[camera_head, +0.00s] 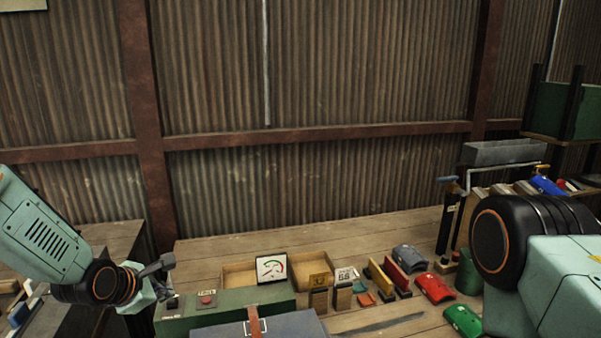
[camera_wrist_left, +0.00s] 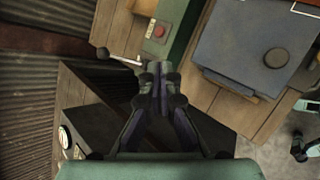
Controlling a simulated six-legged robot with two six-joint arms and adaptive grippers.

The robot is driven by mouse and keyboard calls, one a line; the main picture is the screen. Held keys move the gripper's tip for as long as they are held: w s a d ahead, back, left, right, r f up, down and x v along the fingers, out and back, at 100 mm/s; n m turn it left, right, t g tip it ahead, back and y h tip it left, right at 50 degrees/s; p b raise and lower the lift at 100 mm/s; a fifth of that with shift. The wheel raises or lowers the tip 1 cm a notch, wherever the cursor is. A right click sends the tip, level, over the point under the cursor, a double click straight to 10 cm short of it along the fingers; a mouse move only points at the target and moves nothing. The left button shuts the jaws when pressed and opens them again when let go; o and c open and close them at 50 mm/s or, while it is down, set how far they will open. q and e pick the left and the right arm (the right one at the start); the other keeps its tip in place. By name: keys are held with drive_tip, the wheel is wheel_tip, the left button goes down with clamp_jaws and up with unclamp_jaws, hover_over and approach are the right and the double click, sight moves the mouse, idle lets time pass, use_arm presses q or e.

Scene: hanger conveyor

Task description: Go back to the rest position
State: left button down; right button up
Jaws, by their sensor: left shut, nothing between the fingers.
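My left gripper (camera_head: 165,272) is at the lower left, just beside the left end of a green box (camera_head: 225,306) with a red button (camera_head: 208,299). In the left wrist view the fingers of my left gripper (camera_wrist_left: 158,78) are together with nothing between them. That view also shows the red button (camera_wrist_left: 160,31) above and close to the fingertips. My right arm comes in at the right edge, and its gripper is not in view.
A wooden bench (camera_head: 385,232) bears a gauge (camera_head: 271,268), a grey-blue case (camera_head: 270,326), and red (camera_head: 434,288) and green (camera_head: 463,320) pieces. A rack (camera_head: 500,152) stands at the right. A corrugated wall (camera_head: 310,80) closes the back. Darker benches (camera_head: 115,235) stand at left.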

use_arm(q)
drive_tip(key=s+d+f+m, duration=0.1)
drive_tip(key=s+f, duration=0.1)
drive_tip(key=f, duration=0.1)
drive_tip(key=s+d+f+m+g, duration=0.1)
drive_tip(key=s+f+m, duration=0.1)
drive_tip(key=s+d+f+m+g, duration=0.1)
drive_tip(key=s+f+m, duration=0.1)
drive_tip(key=f, duration=0.1)
drive_tip(key=shift+s+f, duration=0.1)
drive_tip(key=shift+f, duration=0.2)
drive_tip(key=s+d+f+m+g, duration=0.15)
drive_tip(key=s+f+m, duration=0.35)
drive_tip(key=s, duration=0.6)
drive_tip(key=s+d+f+m+g+y, duration=0.1)
drive_tip(key=s+f+m+g, duration=0.2)
drive_tip(key=s+m, duration=0.6)
drive_tip(key=s+d+f+m+g, duration=0.1)
drive_tip(key=s+f+m+g, duration=0.2)
drive_tip(key=s, duration=1)
wheel_tip(320, 180, down, 15)
drive_tip(key=m+b, duration=0.1)
drive_tip(key=b, duration=1.3)
drive_tip(key=shift+s+a+m+t+y+b, duration=0.15)
drive_tip(key=shift+s+m+t+y+b, duration=0.2)
drive_tip(key=shift+s+m, duration=0.1)
use_arm(e)
wheel_tip(320, 180, down, 14)
drive_tip(key=shift+w+f, duration=0.25)
drive_tip(key=shift+w, duration=0.15)
